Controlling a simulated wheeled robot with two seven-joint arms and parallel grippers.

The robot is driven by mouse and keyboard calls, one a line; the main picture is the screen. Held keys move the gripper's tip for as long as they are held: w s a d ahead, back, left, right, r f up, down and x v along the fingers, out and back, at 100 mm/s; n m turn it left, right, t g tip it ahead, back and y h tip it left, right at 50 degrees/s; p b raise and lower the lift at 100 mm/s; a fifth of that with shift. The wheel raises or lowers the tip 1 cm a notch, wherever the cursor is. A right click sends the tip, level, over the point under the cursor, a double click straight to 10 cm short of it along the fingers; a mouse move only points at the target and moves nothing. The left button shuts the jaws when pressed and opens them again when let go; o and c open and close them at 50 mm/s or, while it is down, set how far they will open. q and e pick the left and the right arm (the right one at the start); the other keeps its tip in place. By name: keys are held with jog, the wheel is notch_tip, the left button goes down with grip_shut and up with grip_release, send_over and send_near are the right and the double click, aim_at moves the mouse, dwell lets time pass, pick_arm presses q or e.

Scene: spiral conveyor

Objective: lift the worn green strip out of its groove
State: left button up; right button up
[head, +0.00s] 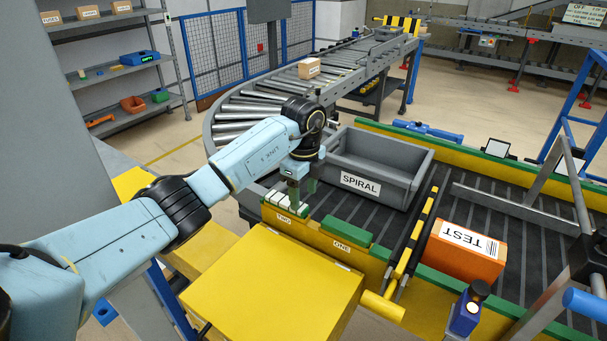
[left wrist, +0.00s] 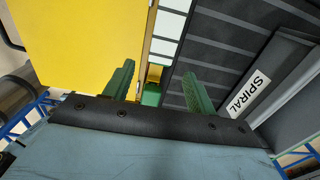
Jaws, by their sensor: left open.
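A green strip with white patches (head: 284,202) lies along the top of the yellow rail (head: 320,242), above the label TWO. A plain green strip (head: 344,231) lies further right, above the label ONE. I cannot be sure which is worn; the white patches mark the one at TWO. My left gripper (head: 301,201) points down at the right end of the TWO strip. In the left wrist view its two green fingers (left wrist: 160,76) stand apart, with a small green piece (left wrist: 151,95) seen between them and white segments (left wrist: 172,24) beyond. Contact is unclear. My right gripper is out of view.
A grey SPIRAL bin (head: 378,165) stands on the dark belt just behind the left gripper. A yellow box (head: 270,290) lies in front of the rail. A black-and-yellow bar (head: 415,240) and an orange TEST box (head: 462,252) are to the right.

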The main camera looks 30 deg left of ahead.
aim_at(304, 209)
pick_arm(q)
jog(key=shift+f, duration=2.8)
jog(key=shift+c, duration=0.3)
jog(key=c, duration=1.1)
jog(key=shift+r+p, duration=1.2)
jog(key=shift+r, duration=0.3)
notch_tip(304, 209, up, 4)
jog(key=p, duration=0.4)
jog(key=shift+s+f, duration=0.1)
